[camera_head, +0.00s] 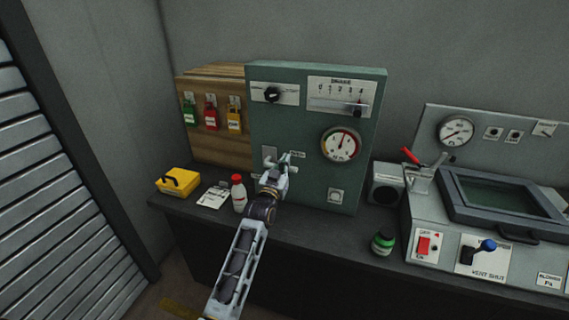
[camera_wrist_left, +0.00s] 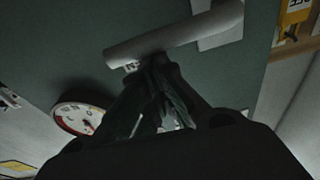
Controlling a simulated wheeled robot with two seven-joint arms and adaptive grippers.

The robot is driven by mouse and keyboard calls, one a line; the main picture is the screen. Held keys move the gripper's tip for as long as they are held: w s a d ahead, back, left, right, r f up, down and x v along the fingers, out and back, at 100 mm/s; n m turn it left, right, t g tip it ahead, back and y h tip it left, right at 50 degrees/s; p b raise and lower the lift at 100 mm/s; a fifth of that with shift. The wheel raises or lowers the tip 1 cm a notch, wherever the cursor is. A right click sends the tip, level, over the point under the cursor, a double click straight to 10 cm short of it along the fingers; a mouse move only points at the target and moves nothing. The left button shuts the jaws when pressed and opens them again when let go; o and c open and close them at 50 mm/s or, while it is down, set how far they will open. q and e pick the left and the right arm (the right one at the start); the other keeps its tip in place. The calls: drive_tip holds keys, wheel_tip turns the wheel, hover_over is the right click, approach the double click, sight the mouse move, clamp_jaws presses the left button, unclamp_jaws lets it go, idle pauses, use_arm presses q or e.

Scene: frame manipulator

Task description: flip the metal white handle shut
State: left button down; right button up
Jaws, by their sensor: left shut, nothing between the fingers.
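The metal white handle (camera_wrist_left: 175,36) shows in the wrist view as a light grey bar running from a pale plate (camera_wrist_left: 222,38) across the green cabinet face. In the head view, the matching plate (camera_head: 269,152) is on the lower left of the green cabinet (camera_head: 300,115); my gripper partly hides the handle there. My left gripper (camera_head: 283,164) is shut and empty, its fingertips right beside the bar. In the wrist view its fingers (camera_wrist_left: 158,68) reach the bar's edge; I cannot tell whether they touch. My right gripper is not in view.
A white bottle with a red cap (camera_head: 239,194) stands left of my wrist. A yellow case (camera_head: 178,181) is farther left. The bench front between bottle and jar is mostly clear.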

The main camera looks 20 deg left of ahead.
use_arm(q)
drive_tip(key=shift+d+f+m, duration=0.1)
drive_tip(key=shift+f+m, duration=0.25)
drive_tip(key=shift+m, duration=0.05)
drive_tip(key=a+f+m+g+h, duration=0.2)
drive_tip(key=a+f+m, duration=0.3)
drive_tip(key=f+m, duration=0.6)
drive_tip(key=shift+a+m, duration=0.35)
drive_tip(key=shift+m, duration=3.45)
drive_tip(key=shift+w, duration=0.1)
